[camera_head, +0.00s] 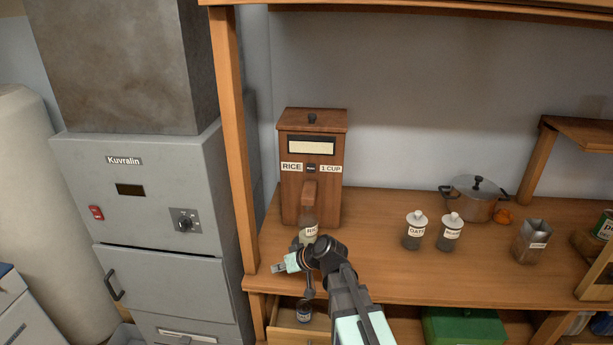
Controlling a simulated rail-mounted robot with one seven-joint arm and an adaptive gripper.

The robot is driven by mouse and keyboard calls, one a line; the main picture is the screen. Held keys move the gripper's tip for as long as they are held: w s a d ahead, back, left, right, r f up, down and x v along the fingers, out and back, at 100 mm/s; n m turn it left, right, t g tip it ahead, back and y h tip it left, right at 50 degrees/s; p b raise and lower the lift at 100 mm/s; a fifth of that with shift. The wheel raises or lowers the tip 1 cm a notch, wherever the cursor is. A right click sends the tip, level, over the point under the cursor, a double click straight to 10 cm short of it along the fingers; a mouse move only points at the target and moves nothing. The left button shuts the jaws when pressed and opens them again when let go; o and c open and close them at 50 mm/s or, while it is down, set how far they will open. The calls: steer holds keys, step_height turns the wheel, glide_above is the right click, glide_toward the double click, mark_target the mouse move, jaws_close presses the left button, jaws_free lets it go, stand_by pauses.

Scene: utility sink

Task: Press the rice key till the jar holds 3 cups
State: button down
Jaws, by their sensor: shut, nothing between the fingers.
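A wooden rice dispenser (293,203) stands at the left end of the wooden counter. Its front has a pale window, a RICE label, a 1 CUP label and a small dark key (311,168) between the labels. A jar (308,224) with a partly hidden "RIC" label stands below the brown spout (309,191). My arm covers the jar's lower right side, and I cannot tell its rice level. My gripper (277,268) is shut and empty, pointing left, in front of and below the jar near the counter's front edge. It is apart from the key.
An oats jar (414,236) and another lidded jar (449,238) stand to the right, with a steel pot (474,205) and a metal canister (532,243) beyond. A shelf post (236,140) and a grey cabinet (150,190) bound the left. The counter between dispenser and jars is clear.

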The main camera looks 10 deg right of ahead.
mark_target(311, 168)
steer(key=w+d+r+m+t+h+b, duration=0.1)
steer(key=w+d+r, duration=0.4)
steer(key=r, duration=0.5)
steer(key=w+d+r+m+t+h+b, duration=0.1)
steer(key=w+d+r+t, duration=0.3)
steer(key=r, duration=0.6)
steer(key=shift+w+d+m+h+b, duration=0.3)
steer(key=shift+w+d+h+b, duration=0.4)
steer(key=shift+w+d, duration=0.55)
steer(key=shift+w, duration=0.1)
steer(key=w, duration=0.2)
steer(key=w+d, duration=0.1)
steer(key=w, duration=0.1)
steer(key=w+d, duration=0.1)
steer(key=w, duration=0.1)
steer(key=shift+w+f, duration=0.1)
steer(key=shift+w, duration=0.2)
steer(key=shift+w+d+b, duration=0.3)
steer(key=shift+w+b, duration=0.2)
steer(key=shift+w, duration=0.3)
steer(key=shift+w, duration=0.1)
steer(key=shift+w+d+b, duration=0.1)
steer(key=shift+w+b, duration=0.2)
